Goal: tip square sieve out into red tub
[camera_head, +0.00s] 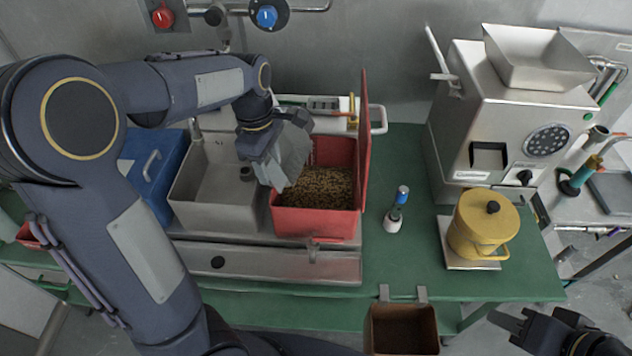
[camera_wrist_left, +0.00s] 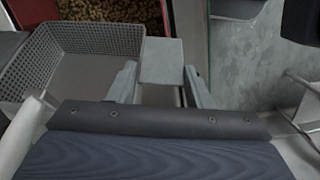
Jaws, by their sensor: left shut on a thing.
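The square sieve (camera_wrist_left: 75,75) is grey with perforated walls. In the left wrist view it is left of my fingers, and its visible inside looks empty. My left gripper (camera_wrist_left: 162,85) is shut on the sieve's flat grey grip. In the head view the gripper (camera_head: 268,160) points down, with the grey sieve (camera_head: 292,155) over the left part of the red tub (camera_head: 315,222), partly hidden by my gripper. The tub holds many brown beans; it also shows in the wrist view (camera_wrist_left: 168,14). My right gripper (camera_head: 525,325) is at the lower right, away from the tub; its jaw opening is unclear.
A steel basin (camera_head: 200,205) stands left of the tub, with a blue bin (camera_head: 150,165) beyond it. The tub's red lid (camera_head: 363,145) stands upright at its right. A small bottle (camera_head: 394,218), yellow canister (camera_head: 478,228) and steel grinder (camera_head: 500,120) are farther right.

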